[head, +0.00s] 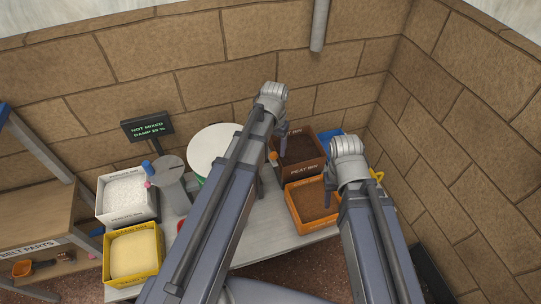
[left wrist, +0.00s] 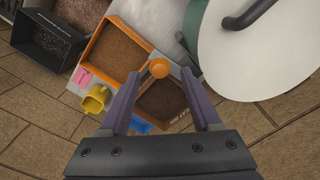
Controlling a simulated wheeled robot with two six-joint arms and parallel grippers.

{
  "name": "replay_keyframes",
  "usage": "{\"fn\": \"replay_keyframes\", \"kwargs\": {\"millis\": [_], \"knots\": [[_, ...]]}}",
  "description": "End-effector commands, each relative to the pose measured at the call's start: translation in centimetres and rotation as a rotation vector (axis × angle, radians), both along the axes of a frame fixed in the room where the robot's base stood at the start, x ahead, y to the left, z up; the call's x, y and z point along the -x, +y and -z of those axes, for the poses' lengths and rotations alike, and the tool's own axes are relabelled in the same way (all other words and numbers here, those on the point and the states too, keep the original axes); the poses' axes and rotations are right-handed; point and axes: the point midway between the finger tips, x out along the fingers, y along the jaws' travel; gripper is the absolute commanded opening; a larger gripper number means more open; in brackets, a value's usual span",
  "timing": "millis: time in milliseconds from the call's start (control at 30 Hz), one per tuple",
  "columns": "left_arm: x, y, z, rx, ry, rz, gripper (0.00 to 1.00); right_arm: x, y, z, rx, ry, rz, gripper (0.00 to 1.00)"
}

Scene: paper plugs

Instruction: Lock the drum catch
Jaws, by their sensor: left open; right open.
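The drum shows as a white round top (head: 208,148) behind my left arm in the head view. In the left wrist view its white lid (left wrist: 255,60) fills the upper right, with a dark curved handle. An orange ball knob (left wrist: 159,68), seemingly the catch's end, is near the drum's edge; it also shows in the head view (head: 273,155). My left gripper (left wrist: 163,75) is open, and the knob appears between its fingertips; I cannot tell whether they touch. My right gripper (head: 328,188) is open beside the orange bin, partly hidden by its arm.
A brown peat bin (head: 300,168) and an orange bin (head: 312,222) stand right of the drum. White (head: 104,205) and yellow (head: 107,272) bins stand left. A grey cylinder (head: 170,172) and a display sign (head: 147,127) are nearby. Brick walls close the back and right.

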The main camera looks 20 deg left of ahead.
Motion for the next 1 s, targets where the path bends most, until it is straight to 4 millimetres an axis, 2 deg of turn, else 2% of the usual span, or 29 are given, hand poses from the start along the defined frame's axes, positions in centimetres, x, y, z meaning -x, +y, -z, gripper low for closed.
{"fn": "replay_keyframes", "kwargs": {"millis": [700,1000], "knots": [[0.0,0.0,3.9,0.000,0.000,0.000,0.65,0.0,0.0,3.9,0.000,0.000,0.000,0.50],[0.0,0.0,4.0,0.000,0.000,0.000,0.65,0.0,0.0,4.0,0.000,0.000,0.000,0.50]]}}
